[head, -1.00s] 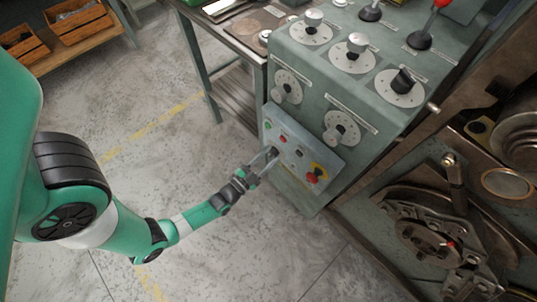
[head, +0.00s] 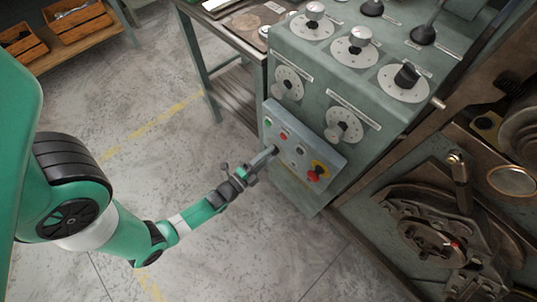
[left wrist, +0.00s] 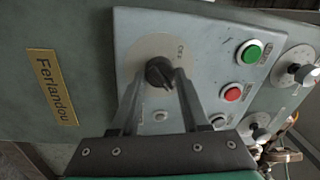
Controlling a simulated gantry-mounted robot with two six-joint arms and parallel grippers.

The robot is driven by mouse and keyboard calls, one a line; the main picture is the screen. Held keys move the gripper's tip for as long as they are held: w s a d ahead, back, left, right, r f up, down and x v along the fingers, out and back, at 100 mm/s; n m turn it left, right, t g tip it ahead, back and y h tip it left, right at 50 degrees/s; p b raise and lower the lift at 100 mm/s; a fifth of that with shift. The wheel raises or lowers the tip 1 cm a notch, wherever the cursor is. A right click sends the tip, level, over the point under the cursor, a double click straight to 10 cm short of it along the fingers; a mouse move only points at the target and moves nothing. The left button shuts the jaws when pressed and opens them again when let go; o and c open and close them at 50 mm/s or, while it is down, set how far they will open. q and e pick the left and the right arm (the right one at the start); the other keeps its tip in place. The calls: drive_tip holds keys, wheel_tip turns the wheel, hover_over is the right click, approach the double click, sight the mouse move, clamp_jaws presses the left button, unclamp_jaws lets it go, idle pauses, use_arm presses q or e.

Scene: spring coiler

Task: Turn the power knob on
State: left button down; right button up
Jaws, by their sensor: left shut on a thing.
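The black power knob (left wrist: 159,71) sits on a round pale plate (left wrist: 148,50) with small lettering, on the grey control panel (left wrist: 195,45) in the left wrist view. My left gripper (left wrist: 158,78) is shut on the knob, one finger on each side of it. In the head view my left gripper (head: 268,155) reaches the left lower part of the small panel (head: 301,133); its fingertips hide most of the knob there. My right gripper is not in view.
A red emergency button (head: 313,174) on yellow sits lower right. A workbench (head: 235,45) stands behind; the floor (head: 150,130) is clear.

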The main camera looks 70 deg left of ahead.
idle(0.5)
use_arm(q)
drive_tip(key=shift+c, duration=2)
unclamp_jaws()
drive_tip(key=shift+s, duration=0.1)
drive_tip(key=p+v, duration=0.2)
drive_tip(key=v, duration=0.9)
drive_tip(key=shift+s, duration=0.2)
drive_tip(key=shift+d, duration=0.1)
